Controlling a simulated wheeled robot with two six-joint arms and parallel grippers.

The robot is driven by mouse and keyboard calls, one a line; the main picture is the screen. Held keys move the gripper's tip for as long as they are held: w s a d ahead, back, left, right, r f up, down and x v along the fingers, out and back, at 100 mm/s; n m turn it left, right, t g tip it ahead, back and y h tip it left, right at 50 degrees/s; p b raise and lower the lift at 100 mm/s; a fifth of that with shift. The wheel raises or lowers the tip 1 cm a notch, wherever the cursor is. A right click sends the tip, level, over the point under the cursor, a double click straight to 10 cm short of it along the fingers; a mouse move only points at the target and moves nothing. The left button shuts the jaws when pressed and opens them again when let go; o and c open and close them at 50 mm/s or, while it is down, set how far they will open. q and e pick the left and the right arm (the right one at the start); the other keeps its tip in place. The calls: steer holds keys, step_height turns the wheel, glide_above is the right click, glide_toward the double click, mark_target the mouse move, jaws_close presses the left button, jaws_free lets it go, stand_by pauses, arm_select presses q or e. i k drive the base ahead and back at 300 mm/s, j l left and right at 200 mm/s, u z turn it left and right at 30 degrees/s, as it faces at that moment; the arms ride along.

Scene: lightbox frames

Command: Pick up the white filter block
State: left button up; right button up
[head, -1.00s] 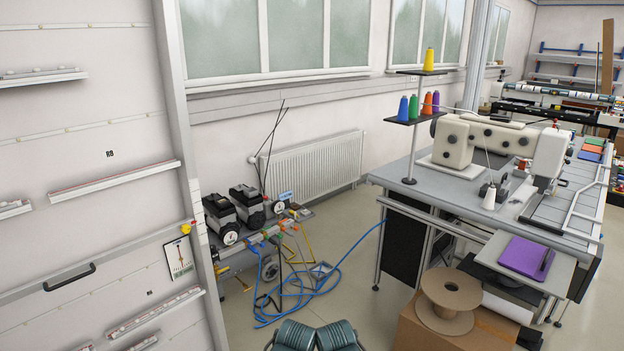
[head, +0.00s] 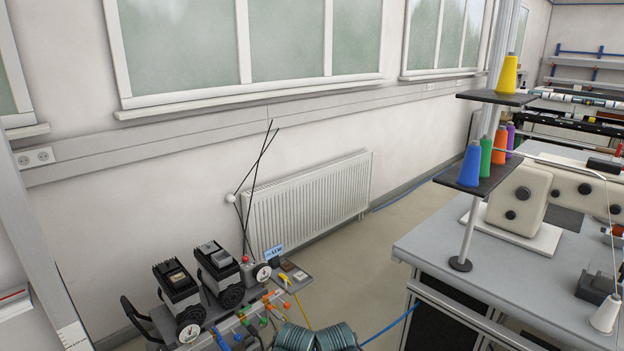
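I cannot make out a white filter block anywhere in the head view. Neither of my grippers shows, so whether they are open or shut is hidden. The white things I can see are a ribbed radiator (head: 308,205) on the back wall and a white thread cone (head: 606,314) on the sewing table at the right.
A low bench (head: 297,279) with black-and-grey units (head: 177,290), gauges and coloured fittings stands close at the lower left. The sewing table (head: 440,245) fills the lower right, with thread spools (head: 471,165) on a stand. Bare floor (head: 365,263) lies between them.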

mark_target(299, 276)
steer(key=i, duration=2.3)
steer(key=i+z, duration=0.25)
steer(key=i+j, duration=0.05)
